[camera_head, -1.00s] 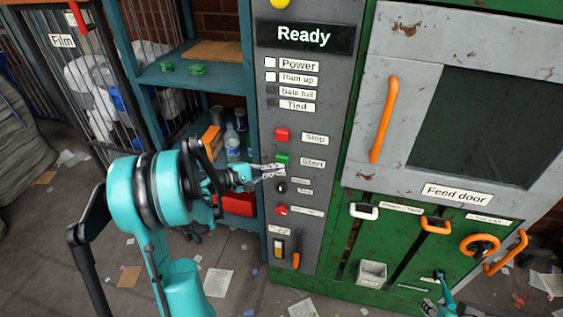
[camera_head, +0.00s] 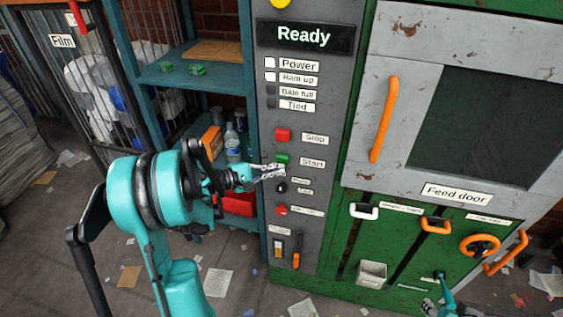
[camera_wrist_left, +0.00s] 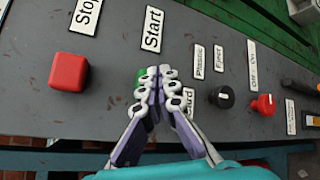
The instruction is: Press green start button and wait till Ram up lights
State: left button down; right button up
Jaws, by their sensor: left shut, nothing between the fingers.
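The green start button (camera_head: 283,159) is on the grey control panel (camera_head: 325,165), left of the Start label. My left gripper (camera_head: 281,170) is shut and empty, with its fingertips just below the button in the head view. In the left wrist view, the closed fingertips (camera_wrist_left: 156,78) cover most of the green button (camera_wrist_left: 138,82); whether they touch it cannot be told. The Ram up lamp (camera_head: 270,77) is white, like the Power lamp (camera_head: 270,63) above it. The Bale full and Tied lamps are dark. The display (camera_head: 305,35) reads "Ready". Part of my right arm (camera_head: 443,292) shows at the lower right; its jaws are unclear.
A red stop button (camera_head: 283,134) sits above the green one. A teal shelf (camera_head: 190,75) stands left of the panel. The feed door's orange handle (camera_head: 384,120) is to the right.

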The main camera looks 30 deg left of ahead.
pick_arm(q)
jog(key=shift+w, duration=0.2)
jog(key=shift+w+a, duration=0.1)
jog(key=shift+w, duration=0.15)
